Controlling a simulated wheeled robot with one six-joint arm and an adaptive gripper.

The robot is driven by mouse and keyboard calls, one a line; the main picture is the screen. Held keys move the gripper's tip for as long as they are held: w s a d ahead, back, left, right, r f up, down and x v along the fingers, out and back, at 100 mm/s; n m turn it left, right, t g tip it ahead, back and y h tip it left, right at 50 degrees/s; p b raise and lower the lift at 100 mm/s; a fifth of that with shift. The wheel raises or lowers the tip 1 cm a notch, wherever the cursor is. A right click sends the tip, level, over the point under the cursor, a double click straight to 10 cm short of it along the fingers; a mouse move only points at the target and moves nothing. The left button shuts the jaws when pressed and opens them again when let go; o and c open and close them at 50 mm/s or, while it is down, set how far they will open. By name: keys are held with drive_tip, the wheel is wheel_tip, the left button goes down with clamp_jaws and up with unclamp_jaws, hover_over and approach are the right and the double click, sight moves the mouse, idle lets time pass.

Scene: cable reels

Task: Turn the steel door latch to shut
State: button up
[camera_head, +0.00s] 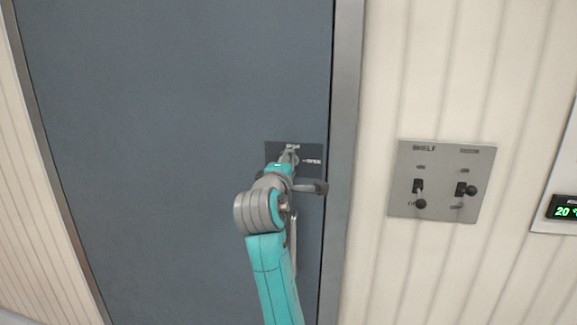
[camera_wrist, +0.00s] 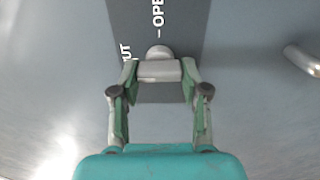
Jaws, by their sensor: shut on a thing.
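The steel latch shows in the wrist view as a rounded pale knob (camera_wrist: 158,51) with a short bar (camera_wrist: 158,70) between my fingertips. My gripper (camera_wrist: 158,76) is shut on this latch piece, one finger at each side. The latch sits on a dark plate (camera_head: 273,150) on the blue-grey door (camera_head: 180,110). The plate reads OPEN at its right in the head view; a word at its top is small, and its letters UT show in the wrist view. My gripper (camera_head: 288,158) and wrist cover much of the latch in the head view, so its exact angle is unclear.
A grey lever handle (camera_head: 316,187) sticks out just below and right of the plate; it also shows in the wrist view (camera_wrist: 302,60). A metal frame (camera_head: 344,120) edges the door. A switch panel (camera_head: 437,180) and a display (camera_head: 563,208) are on the ribbed wall.

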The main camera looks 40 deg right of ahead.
drive_tip(key=o, duration=1.1)
drive_tip(key=shift+o, duration=0.2)
drive_tip(key=v, duration=1.2)
